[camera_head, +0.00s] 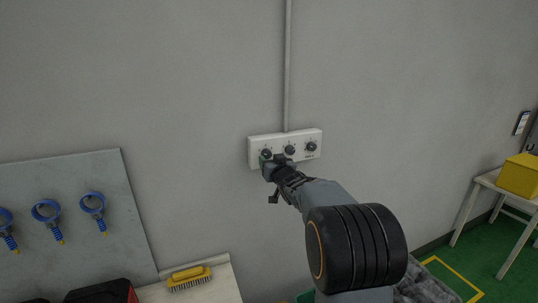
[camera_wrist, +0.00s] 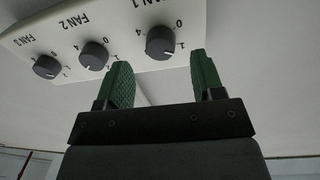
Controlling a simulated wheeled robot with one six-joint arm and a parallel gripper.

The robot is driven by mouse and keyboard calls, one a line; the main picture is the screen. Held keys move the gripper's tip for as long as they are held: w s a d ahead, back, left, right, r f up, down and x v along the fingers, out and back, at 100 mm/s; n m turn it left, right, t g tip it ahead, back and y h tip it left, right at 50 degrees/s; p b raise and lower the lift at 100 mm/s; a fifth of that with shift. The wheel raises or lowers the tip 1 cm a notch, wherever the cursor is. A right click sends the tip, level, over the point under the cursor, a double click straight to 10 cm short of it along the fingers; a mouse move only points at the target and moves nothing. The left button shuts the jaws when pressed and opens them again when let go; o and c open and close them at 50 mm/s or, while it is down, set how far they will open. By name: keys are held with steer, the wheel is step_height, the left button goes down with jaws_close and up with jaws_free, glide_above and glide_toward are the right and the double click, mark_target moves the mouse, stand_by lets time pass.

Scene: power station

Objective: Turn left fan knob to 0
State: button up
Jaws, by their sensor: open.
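A white fan panel (camera_head: 280,136) with three dark knobs is on the grey wall. The left knob (camera_head: 266,153) is partly covered by my gripper (camera_head: 272,161). In the wrist view the panel appears turned round, and this knob (camera_wrist: 160,42) is the rightmost one. Its pale mark seems to point to the lower right, near the 1; its exact setting is hard to read. My gripper (camera_wrist: 163,72) is open and empty. Its green fingers are spread apart, with the knob just beyond the gap between their tips. No contact is visible.
The FAN 2 knob (camera_wrist: 93,55) and FAN 3 knob (camera_wrist: 46,67) sit beside it on the panel. A vertical conduit (camera_head: 287,65) runs up the wall. A board with blue rings (camera_head: 46,210) and a yellow brush (camera_head: 189,277) are at lower left; a yellow box (camera_head: 519,175) is right.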

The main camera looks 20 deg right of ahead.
mark_target(268, 156)
steer(key=shift+w+d+p, duration=0.1)
steer(key=shift+w+p, duration=0.3)
steer(key=shift+w, duration=1.35)
steer(key=c, duration=0.9)
